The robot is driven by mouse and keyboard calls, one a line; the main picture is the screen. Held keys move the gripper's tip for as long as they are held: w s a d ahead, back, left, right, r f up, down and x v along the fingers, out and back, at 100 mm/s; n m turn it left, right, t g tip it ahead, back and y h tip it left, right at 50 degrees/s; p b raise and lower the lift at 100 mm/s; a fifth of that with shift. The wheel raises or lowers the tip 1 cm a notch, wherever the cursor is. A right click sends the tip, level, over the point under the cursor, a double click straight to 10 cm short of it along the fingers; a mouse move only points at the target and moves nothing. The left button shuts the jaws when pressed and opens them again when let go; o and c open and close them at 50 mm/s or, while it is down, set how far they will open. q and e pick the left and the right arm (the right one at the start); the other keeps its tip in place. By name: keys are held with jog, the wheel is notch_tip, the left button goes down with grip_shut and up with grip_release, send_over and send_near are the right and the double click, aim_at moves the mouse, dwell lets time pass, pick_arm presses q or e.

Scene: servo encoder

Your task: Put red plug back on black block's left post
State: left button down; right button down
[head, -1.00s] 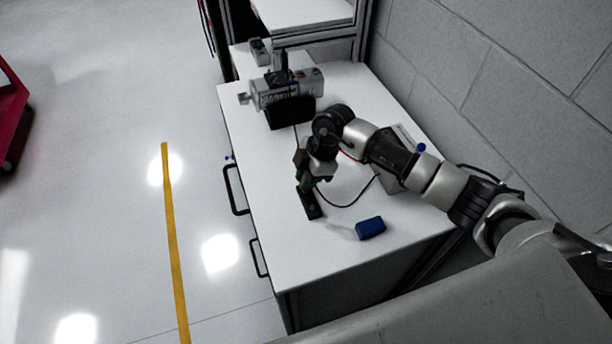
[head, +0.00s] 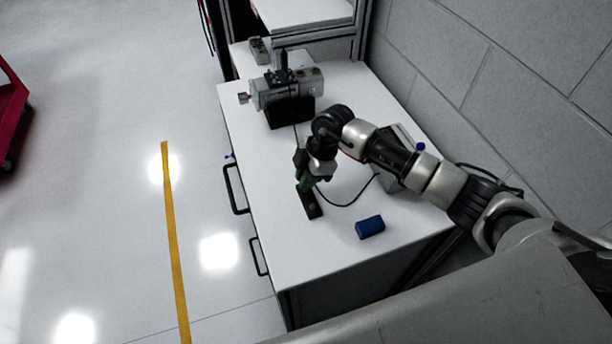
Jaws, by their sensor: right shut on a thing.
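The black block (head: 311,206) lies on the white table near its left edge, a small dark bar. My right gripper (head: 304,186) points down at the block's far end, and its dark fingers are shut. No red shows between the fingers, so the red plug is hidden there. A black cable (head: 345,204) loops from beside the fingers to the grey box at the right. Whether the plug touches a post is too small to tell. My left gripper is not in view.
A blue block (head: 370,227) lies on the white table (head: 270,180) near the front right. A grey motor on a black stand (head: 290,112) is at the back. A grey box (head: 393,180) stands partly behind my right arm. The table's front is mostly clear.

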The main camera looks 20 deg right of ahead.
jog(key=shift+f, duration=0.1)
jog(key=c, duration=1)
grip_release()
notch_tip(320, 180, up, 7)
jog(key=p, duration=0.7)
